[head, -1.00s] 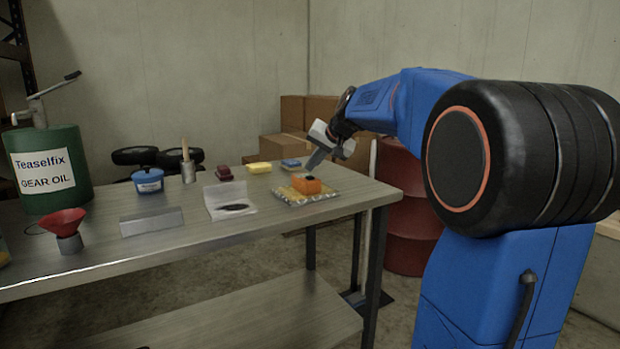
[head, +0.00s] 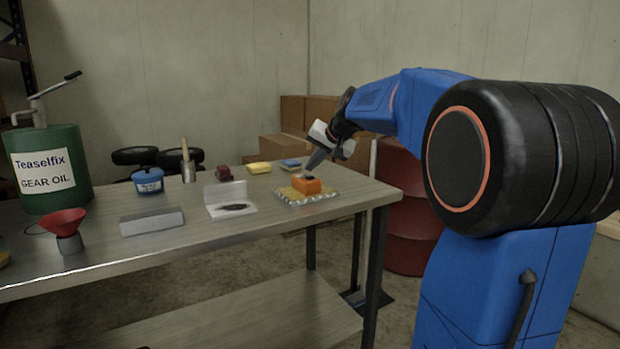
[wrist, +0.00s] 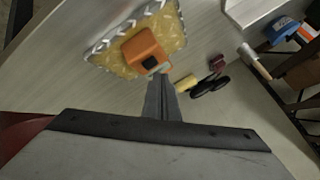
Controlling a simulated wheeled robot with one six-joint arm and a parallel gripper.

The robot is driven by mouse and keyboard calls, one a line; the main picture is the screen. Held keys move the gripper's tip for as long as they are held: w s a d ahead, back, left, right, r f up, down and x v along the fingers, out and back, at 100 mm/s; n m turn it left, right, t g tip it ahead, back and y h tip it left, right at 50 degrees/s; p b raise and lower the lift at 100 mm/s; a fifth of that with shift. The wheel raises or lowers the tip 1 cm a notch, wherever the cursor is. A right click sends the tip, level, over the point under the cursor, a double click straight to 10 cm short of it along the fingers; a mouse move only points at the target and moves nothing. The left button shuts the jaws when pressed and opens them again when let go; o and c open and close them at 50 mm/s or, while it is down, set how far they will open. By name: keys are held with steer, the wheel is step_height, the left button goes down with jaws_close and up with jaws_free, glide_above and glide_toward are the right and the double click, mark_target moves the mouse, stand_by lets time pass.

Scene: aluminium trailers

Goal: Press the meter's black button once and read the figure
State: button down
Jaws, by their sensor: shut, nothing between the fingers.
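The meter (head: 306,185) is a small orange box on a yellow pad (head: 324,197) with a silver rim, near the right end of the bench. In the wrist view the orange meter (wrist: 143,46) shows a dark square (wrist: 149,63) on its face, which looks like the black button; no figure is readable. My gripper (head: 309,167) is shut and empty, pointing down at the meter from above. In the wrist view its fingertips (wrist: 159,78) lie just below the dark square. I cannot tell whether they touch the meter.

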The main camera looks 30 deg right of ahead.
steer(key=shift+f, duration=0.85)
stand_by(0.7)
steer(key=shift+r, duration=0.9)
steer(key=shift+r, duration=2.5)
